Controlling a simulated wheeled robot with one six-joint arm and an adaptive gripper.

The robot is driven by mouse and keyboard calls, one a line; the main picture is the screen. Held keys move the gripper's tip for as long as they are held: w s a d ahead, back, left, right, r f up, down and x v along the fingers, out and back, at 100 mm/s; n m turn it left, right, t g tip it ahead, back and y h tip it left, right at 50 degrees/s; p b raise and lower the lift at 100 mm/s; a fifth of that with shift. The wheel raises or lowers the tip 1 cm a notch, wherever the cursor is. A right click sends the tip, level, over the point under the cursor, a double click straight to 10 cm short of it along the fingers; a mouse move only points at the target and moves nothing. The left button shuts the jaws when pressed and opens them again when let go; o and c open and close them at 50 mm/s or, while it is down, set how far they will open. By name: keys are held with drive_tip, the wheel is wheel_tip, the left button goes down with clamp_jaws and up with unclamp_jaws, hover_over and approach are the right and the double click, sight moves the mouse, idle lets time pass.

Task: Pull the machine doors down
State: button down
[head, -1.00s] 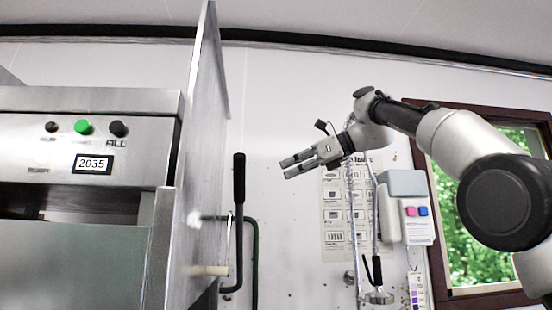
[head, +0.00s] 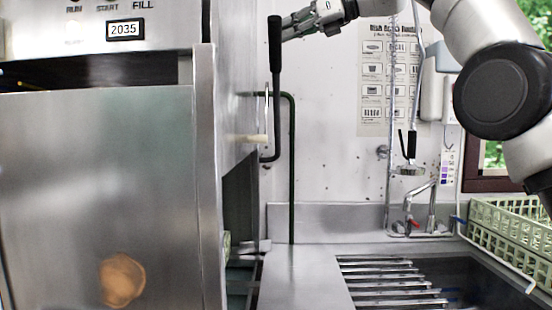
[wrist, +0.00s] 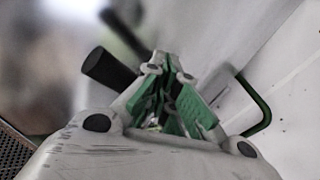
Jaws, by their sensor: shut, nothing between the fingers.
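The steel dish machine (head: 60,30) fills the left of the head view. Its large front panel (head: 110,190) shows below a dark gap. A lever with a black grip (head: 275,45) stands upright at the machine's right side, its lower end bent toward the side. My gripper (head: 290,29) is beside the upper grip, just to its right in the picture. Its fingers are shut and empty; I cannot tell whether they touch the grip. In the wrist view my gripper (wrist: 172,88) shows green finger pads, with a black grip (wrist: 108,68) to their left.
A dark pipe (head: 290,170) runs down the wall right of the lever. A steel counter (head: 300,275), a sink with bars, a tap (head: 430,215) and a green dish rack (head: 510,235) lie at the right. A hanging sprayer (head: 410,150) is on the wall.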

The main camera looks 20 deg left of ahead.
sight(277, 38)
drive_tip(key=shift+x, duration=1.5)
drive_tip(key=shift+s+d+f, duration=0.2)
drive_tip(key=shift+s+f, duration=0.6)
drive_tip(key=shift+f, duration=0.1)
drive_tip(key=s+d+f, duration=0.1)
drive_tip(key=s+f, duration=0.5)
drive_tip(key=f, duration=0.4)
drive_tip(key=s+d+f, duration=0.2)
drive_tip(key=s+f, duration=0.4)
drive_tip(key=f, duration=0.5)
wheel_tip(277, 38, down, 30)
drive_tip(key=w, duration=0.1)
drive_tip(key=d+r, duration=0.5)
drive_tip(key=d, duration=0.4)
drive_tip(key=shift+s+d+r, duration=0.2)
drive_tip(key=shift+s+r, duration=0.1)
drive_tip(key=shift+s, duration=0.15)
